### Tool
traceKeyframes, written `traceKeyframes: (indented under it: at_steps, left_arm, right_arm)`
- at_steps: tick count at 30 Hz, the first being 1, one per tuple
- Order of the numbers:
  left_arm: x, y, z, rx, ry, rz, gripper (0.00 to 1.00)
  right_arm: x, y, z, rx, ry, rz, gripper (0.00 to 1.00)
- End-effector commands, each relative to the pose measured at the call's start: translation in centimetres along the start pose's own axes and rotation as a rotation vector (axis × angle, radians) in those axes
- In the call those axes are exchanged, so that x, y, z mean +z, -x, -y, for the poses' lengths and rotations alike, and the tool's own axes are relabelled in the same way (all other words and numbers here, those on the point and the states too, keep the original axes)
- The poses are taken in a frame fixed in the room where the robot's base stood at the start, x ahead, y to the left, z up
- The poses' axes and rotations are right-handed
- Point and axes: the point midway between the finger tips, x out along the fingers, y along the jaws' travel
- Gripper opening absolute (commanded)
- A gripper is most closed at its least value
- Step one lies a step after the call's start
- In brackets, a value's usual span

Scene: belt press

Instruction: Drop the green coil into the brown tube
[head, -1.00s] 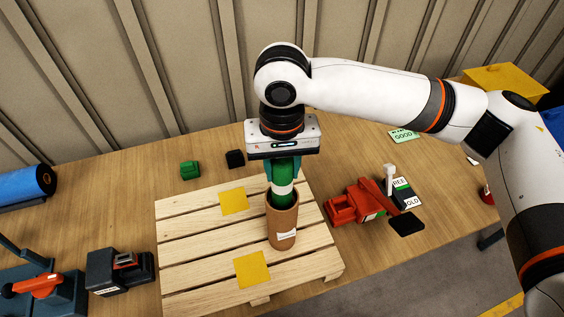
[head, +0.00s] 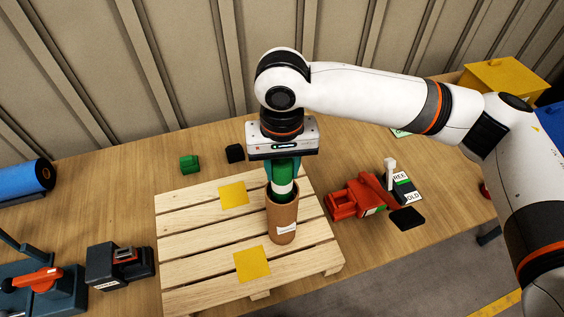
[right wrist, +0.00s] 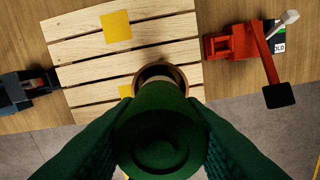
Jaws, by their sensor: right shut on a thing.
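The green coil (head: 284,170), with a white band near its lower end, is held upright in my right gripper (head: 282,172). In the right wrist view the coil (right wrist: 160,142) is seen end-on between the two green fingers, which are shut on it. The brown tube (head: 283,222) stands upright on the pallet, with a white label on its side. The coil's lower end is at the tube's mouth and appears to be just inside it; the rim hides the rest. In the right wrist view the tube's rim (right wrist: 163,68) shows partly behind the coil. My left gripper is not in view.
The wooden pallet (head: 190,245) carries two yellow squares. A red tool (head: 352,198) lies to the right. A green block (head: 189,164) and a black block (head: 235,153) are behind. A dark device (head: 120,268) stands at the left.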

Motion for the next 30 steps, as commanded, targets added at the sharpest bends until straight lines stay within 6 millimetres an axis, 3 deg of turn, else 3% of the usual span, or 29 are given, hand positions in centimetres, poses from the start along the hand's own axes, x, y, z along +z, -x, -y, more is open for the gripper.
traceKeyframes:
  at_steps: [30]
  left_arm:
    - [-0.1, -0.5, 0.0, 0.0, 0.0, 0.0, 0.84]
  right_arm:
    - [0.0, -2.1, 0.0, 0.0, 0.0, -0.001, 0.07]
